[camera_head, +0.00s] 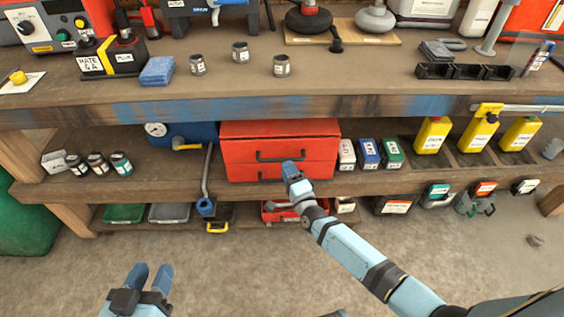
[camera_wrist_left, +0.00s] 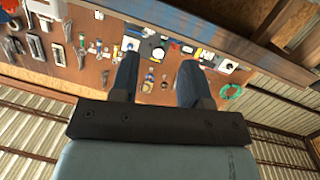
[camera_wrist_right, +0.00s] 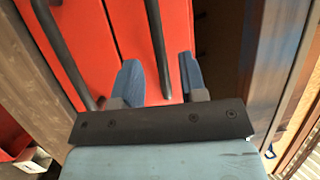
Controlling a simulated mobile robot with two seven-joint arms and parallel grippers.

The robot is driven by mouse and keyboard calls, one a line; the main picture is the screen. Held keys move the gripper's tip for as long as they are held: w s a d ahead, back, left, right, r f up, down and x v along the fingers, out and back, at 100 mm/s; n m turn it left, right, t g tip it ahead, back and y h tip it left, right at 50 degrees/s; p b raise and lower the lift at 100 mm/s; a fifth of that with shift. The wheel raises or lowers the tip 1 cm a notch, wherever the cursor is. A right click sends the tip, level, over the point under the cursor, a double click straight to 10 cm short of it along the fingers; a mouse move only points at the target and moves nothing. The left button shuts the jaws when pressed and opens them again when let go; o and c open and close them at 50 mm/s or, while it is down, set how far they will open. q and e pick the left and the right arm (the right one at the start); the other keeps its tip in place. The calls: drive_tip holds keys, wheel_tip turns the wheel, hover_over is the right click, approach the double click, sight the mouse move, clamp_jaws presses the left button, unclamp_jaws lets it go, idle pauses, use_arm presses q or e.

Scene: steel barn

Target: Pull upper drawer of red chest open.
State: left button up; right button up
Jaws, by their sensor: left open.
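The red chest (camera_head: 240,140) stands on the shelf under the workbench, with two drawers, both shut. The upper drawer's dark bar handle (camera_head: 262,157) shows in the head view; the lower handle is partly hidden by my right gripper. My right gripper (camera_head: 291,168) is at the chest front. In the right wrist view its blue fingers (camera_wrist_right: 160,80) are apart, with the upper handle (camera_wrist_right: 157,45) appearing between them; contact cannot be told. The lower handle (camera_wrist_right: 62,50) lies to the left there. My left gripper (camera_head: 150,276) is open and empty at the lower left, away from the chest.
The workbench edge (camera_head: 400,105) overhangs the chest. A blue tank (camera_head: 180,134) stands left of the chest, small boxes (camera_head: 368,153) right of it.

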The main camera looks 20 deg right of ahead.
sight(282, 159)
drive_tip(key=x, duration=0.4)
drive_tip(key=shift+f+b, duration=0.1)
drive_tip(key=shift+b, duration=0.2)
use_arm(q)
drive_tip(key=shift+w+d+r+t+h, duration=0.15)
drive_tip(key=shift+d+r+t+h, duration=0.1)
drive_tip(key=shift+r, duration=0.25)
drive_tip(key=shift+w+d+r+t+h, duration=0.15)
drive_tip(key=shift+r+t, duration=0.1)
drive_tip(key=shift+r, duration=0.2)
use_arm(e)
drive_tip(key=shift+w, duration=0.3)
drive_tip(key=shift+c, duration=0.3)
use_arm(q)
drive_tip(key=shift+s+f, duration=0.1)
use_arm(e)
clamp_jaws()
